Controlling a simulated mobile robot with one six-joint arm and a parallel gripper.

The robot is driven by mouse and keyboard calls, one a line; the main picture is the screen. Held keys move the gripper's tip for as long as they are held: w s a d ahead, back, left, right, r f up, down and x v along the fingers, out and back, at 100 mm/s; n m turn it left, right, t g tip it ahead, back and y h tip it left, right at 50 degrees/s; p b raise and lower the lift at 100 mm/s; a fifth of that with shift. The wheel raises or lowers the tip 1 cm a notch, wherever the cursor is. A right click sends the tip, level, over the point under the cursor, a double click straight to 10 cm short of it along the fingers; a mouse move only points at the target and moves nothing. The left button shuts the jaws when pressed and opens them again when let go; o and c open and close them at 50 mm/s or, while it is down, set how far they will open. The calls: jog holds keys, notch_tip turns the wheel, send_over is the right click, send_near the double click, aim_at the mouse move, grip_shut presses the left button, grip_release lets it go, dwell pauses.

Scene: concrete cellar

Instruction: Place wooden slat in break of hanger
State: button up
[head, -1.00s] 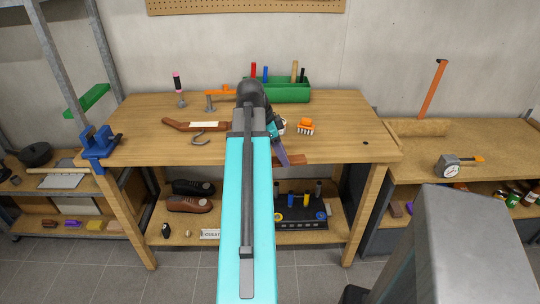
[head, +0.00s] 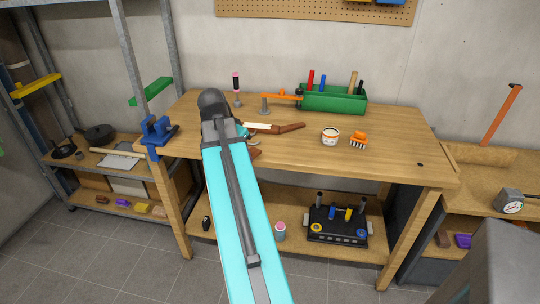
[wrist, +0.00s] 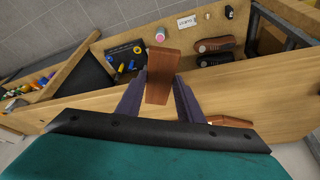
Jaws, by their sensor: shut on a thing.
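My gripper (wrist: 160,90) has two purple fingers and is shut on a reddish-brown wooden slat (wrist: 161,72), which sticks out between them. In the head view a bit of the slat (head: 256,153) shows beside my arm, near the bench's front edge; the fingers are hidden there. The brown wooden hanger (head: 290,127) lies on the workbench, with a pale strip (head: 257,127) in its middle. Its left part and most of its hook are hidden behind my arm. In the wrist view a brown piece, apparently the hanger (wrist: 231,121), shows right of the right finger.
The bench (head: 390,160) also holds a blue vise (head: 158,132), a round tin (head: 330,136), an orange brush (head: 358,140) and a green toolbox (head: 335,101). An orange-handled tool (head: 280,95) stands behind the hanger.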

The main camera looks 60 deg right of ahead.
jog(key=w+a+n+t, duration=0.2)
jog(key=w+a+n, duration=0.3)
jog(key=w+a, duration=0.55)
jog(key=w+a+r+n+t+y, duration=0.1)
jog(key=w+a+n, duration=0.3)
jog(key=a, duration=0.7)
jog(key=w+a+r+n+t+y, duration=0.1)
jog(key=w+a+n, duration=0.4)
jog(key=a, duration=0.7)
jog(key=w+a+r+n+y, duration=0.1)
jog(key=w+a+n, duration=0.4)
jog(key=a, duration=0.7)
jog(key=shift+w+t+y, duration=0.3)
jog(key=shift+t+y, duration=0.1)
jog(key=shift+y, duration=0.4)
jog(key=shift+s, duration=0.15)
